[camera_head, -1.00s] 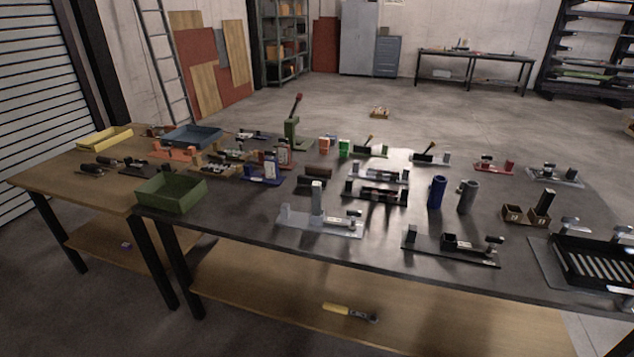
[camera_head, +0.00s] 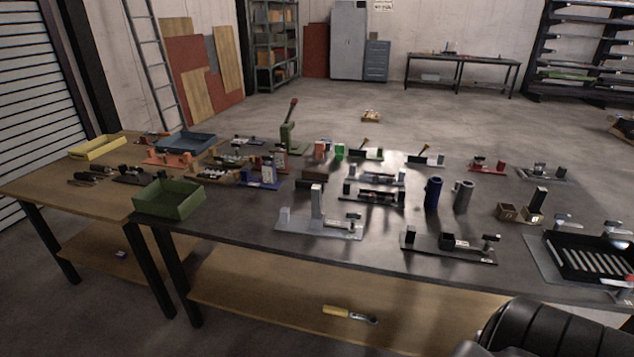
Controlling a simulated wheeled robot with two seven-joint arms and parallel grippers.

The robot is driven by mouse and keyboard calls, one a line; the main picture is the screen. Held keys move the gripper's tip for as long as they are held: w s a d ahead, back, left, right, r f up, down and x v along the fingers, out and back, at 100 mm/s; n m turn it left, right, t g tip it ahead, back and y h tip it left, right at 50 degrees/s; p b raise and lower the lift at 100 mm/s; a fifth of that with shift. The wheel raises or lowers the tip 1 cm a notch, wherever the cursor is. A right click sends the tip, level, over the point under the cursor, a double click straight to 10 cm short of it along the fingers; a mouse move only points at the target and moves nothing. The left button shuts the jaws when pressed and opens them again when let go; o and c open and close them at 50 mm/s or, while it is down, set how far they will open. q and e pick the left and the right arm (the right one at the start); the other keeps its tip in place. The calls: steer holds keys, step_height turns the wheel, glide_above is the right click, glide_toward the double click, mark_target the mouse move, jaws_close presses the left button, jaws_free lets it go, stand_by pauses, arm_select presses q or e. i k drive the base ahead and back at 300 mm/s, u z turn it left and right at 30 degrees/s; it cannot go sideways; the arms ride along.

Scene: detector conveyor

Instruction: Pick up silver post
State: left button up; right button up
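A tall, narrow silver-grey post (camera_head: 316,203) stands upright on a light grey fixture plate (camera_head: 290,228) near the front middle of the dark table. A shorter silver block (camera_head: 284,217) stands at the plate's left end, and a small clamp sits at its right. A grey cylinder (camera_head: 463,195) stands upright further right, beside a blue cylinder (camera_head: 433,192). Neither gripper shows in the head view. A black rounded part, apparently of my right arm, shows at the bottom right corner, well apart from the post.
A green bin (camera_head: 170,199) stands left of the post. A black fixture (camera_head: 448,247) lies to the right, and a black slotted tray (camera_head: 596,262) at the far right. Several fixtures crowd the table behind. The table's front edge (camera_head: 350,264) is close to the post's plate.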

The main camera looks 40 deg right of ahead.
mark_target(316, 189)
steer(key=i, duration=1)
steer(key=z, duration=1.5)
